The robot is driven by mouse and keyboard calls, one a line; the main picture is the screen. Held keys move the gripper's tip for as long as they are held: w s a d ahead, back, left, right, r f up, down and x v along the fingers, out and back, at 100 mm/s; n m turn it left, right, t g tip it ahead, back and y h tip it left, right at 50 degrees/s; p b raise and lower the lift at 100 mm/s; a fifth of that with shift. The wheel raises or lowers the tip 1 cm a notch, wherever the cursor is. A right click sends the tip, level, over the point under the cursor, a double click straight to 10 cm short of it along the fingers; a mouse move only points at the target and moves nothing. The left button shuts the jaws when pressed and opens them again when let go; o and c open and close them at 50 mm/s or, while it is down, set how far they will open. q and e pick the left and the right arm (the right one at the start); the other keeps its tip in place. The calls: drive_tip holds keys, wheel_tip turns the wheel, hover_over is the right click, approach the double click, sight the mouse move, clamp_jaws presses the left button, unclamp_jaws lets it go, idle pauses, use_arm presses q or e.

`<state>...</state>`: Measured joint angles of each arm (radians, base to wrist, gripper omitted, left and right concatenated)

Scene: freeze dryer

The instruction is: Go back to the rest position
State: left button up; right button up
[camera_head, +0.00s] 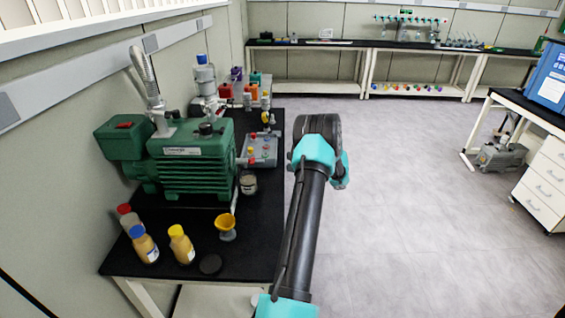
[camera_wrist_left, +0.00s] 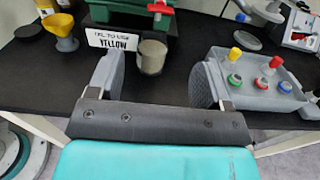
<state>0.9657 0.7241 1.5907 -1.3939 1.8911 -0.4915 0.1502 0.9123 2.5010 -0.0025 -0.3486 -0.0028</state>
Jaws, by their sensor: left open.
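In the left wrist view my left gripper (camera_wrist_left: 157,78) is open, its two grey fingers wide apart with nothing between them. It points at the black bench from the side, over or near the bench edge. In the head view my left arm (camera_head: 305,215) stands over the floor just right of the bench; its fingers cannot be made out there. My right gripper is in neither view.

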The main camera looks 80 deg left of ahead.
use_arm(q)
drive_tip(key=shift+w, duration=0.15)
idle(0.3)
drive_tip(key=w+d+f+m+t+h, duration=0.15)
drive_tip(key=w+d+f+t, duration=0.4)
drive_tip(key=d+f, duration=0.65)
drive_tip(key=w+d+f+m+t+h, duration=0.15)
drive_tip(key=w+d+f+t, duration=0.4)
drive_tip(key=d+f, duration=0.7)
drive_tip(key=w+d+f+n+t+h, duration=0.1)
drive_tip(key=d+n+t+h, duration=0.4)
drive_tip(key=d, duration=3.2)
drive_tip(key=n+t, duration=0.2)
drive_tip(key=n, duration=0.1)
drive_tip(key=shift+d+f, duration=0.4)
